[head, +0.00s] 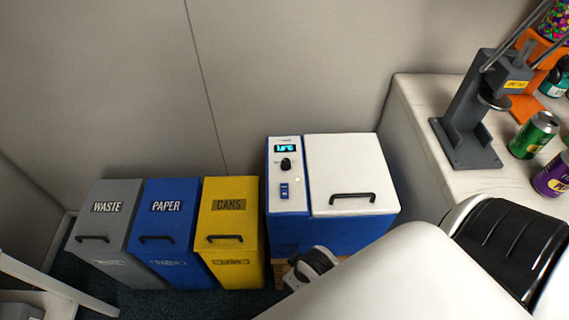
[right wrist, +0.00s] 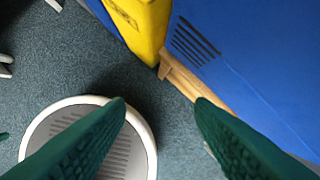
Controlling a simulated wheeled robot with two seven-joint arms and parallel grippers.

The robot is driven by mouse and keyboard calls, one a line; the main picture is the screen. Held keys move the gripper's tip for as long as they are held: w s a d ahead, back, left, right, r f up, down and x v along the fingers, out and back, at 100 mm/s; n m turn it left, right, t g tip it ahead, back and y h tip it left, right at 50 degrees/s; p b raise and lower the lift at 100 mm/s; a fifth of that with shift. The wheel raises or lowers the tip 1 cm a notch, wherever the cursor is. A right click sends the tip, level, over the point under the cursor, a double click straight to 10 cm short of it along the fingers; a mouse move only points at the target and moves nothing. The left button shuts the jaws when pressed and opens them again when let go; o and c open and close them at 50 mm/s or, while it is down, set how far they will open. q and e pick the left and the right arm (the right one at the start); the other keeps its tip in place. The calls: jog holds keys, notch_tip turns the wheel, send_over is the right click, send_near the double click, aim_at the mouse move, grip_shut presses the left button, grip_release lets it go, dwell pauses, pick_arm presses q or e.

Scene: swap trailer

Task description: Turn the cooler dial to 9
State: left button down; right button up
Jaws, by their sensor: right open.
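The cooler (head: 340,232) is a blue box with a white lid and a black handle, standing against the wall. Its white control panel carries a small black dial (head: 286,165) below a lit cyan display (head: 286,148), whose digits are too small to read surely. A blue switch (head: 284,190) sits under the dial. In the right wrist view, my right gripper (right wrist: 160,105) is open and empty, its green fingers over the floor beside the cooler's blue side (right wrist: 245,65). In the head view my right arm hides its fingers. My left gripper is not in view.
Waste (head: 105,225), paper (head: 165,230) and cans (head: 229,222) bins stand left of the cooler. A white counter (head: 420,120) at right holds a grey press (head: 468,115) and cans, including a green one (head: 534,134). Wall space above the cooler is clear.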

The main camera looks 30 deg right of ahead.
notch_tip(320, 180, up, 10)
jog(key=t+b, duration=0.1)
jog(key=b, duration=0.2)
jog(key=w+a+r+n+t+y, duration=0.1)
jog(key=w+a+r+n+t, duration=0.15)
jog(key=w+r+t, duration=0.55)
jog(key=w+a+r+n+t+y, duration=0.15)
jog(key=w+r+n+t, duration=0.25)
jog(key=w+r, duration=0.75)
jog(key=w+a+r+n+g+y, duration=0.1)
jog(key=a+r+n+g+y, duration=0.3)
jog(key=a+n+y, duration=0.55)
jog(key=w+a+r+n+g+y, duration=0.1)
jog(key=a+r+n+g+y, duration=0.35)
jog(key=n, duration=0.85)
jog(key=n+g+h, duration=0.7)
jog(key=g+h, duration=0.1)
jog(key=h, duration=0.9)
send_over(286, 161)
notch_tip(286, 161, down, 12)
jog(key=r, duration=0.1)
jog(key=shift+y, duration=0.25)
notch_tip(286, 161, down, 12)
jog(key=shift+f, duration=0.1)
